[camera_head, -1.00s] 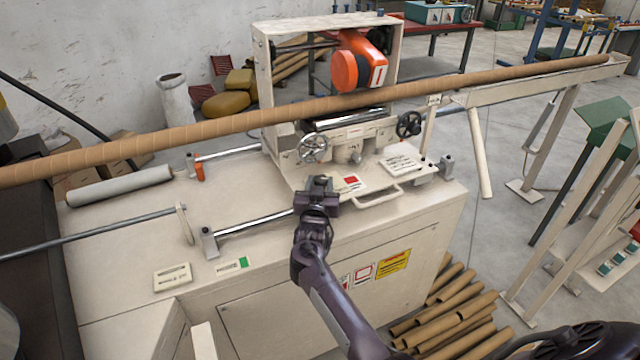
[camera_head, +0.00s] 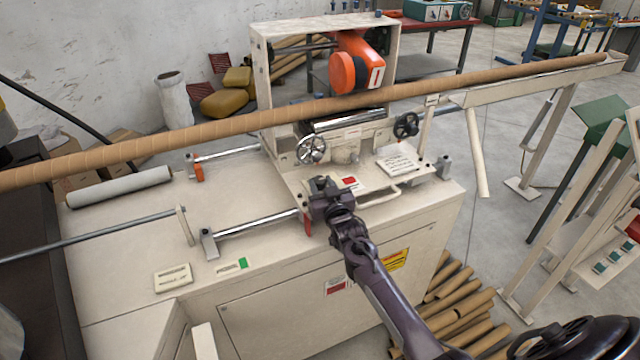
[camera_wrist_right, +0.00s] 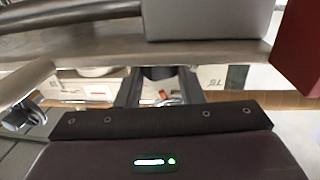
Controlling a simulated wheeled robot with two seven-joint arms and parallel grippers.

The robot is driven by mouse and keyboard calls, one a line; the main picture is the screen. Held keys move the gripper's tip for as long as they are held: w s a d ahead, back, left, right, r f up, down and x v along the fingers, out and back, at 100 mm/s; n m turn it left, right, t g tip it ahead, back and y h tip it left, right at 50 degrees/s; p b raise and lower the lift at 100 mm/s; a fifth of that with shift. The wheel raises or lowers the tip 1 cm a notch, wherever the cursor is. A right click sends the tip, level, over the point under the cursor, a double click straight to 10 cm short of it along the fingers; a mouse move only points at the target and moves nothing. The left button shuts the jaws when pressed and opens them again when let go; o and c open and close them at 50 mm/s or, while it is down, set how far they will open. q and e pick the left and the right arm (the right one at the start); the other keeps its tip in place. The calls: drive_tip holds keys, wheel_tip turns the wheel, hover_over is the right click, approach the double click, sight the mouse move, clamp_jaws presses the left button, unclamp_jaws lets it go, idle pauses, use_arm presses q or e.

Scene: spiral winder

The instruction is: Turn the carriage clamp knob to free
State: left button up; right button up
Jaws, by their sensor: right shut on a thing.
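My right gripper (camera_head: 324,186) is at the front left corner of the carriage (camera_head: 290,178), pointing down at its edge. It is shut on a small dark part between its fingers, which I take to be the carriage clamp knob. The gripper hides most of this knob in the head view. In the right wrist view the two fingers (camera_wrist_right: 160,88) stand close, with a dark piece between them. A red piece (camera_head: 307,224) hangs just left of the gripper, below the carriage edge. My left gripper is not in view.
A handwheel (camera_head: 311,149) and a black wheel (camera_head: 406,125) sit on the carriage behind the gripper. The front rail (camera_head: 258,224) runs left of it. A long cardboard tube (camera_head: 220,125) crosses above.

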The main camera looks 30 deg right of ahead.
drive_tip(key=n+y, duration=0.1)
drive_tip(key=n+y+b, duration=0.1)
drive_tip(key=y, duration=0.1)
drive_tip(key=shift+d+f, duration=0.2)
drive_tip(key=shift+d, duration=0.15)
drive_tip(key=n+y+b, duration=0.1)
drive_tip(key=y, duration=0.1)
drive_tip(key=n+y+b, duration=0.1)
drive_tip(key=y+b, duration=0.1)
drive_tip(key=n+y+b, duration=0.1)
drive_tip(key=y, duration=0.1)
drive_tip(key=shift+d+f+n+g+b, duration=0.1)
drive_tip(key=shift+d+n+g+b, duration=0.25)
drive_tip(key=shift+n+g+b, duration=0.05)
drive_tip(key=shift+w+r+n+g+y+b, duration=0.15)
drive_tip(key=shift+n+g+y+b, duration=0.35)
drive_tip(key=shift+n+y+b, duration=0.5)
drive_tip(key=shift+r, duration=0.1)
drive_tip(key=o, duration=1)
drive_tip(key=v, duration=0.8)
drive_tip(key=shift+b, duration=0.4)
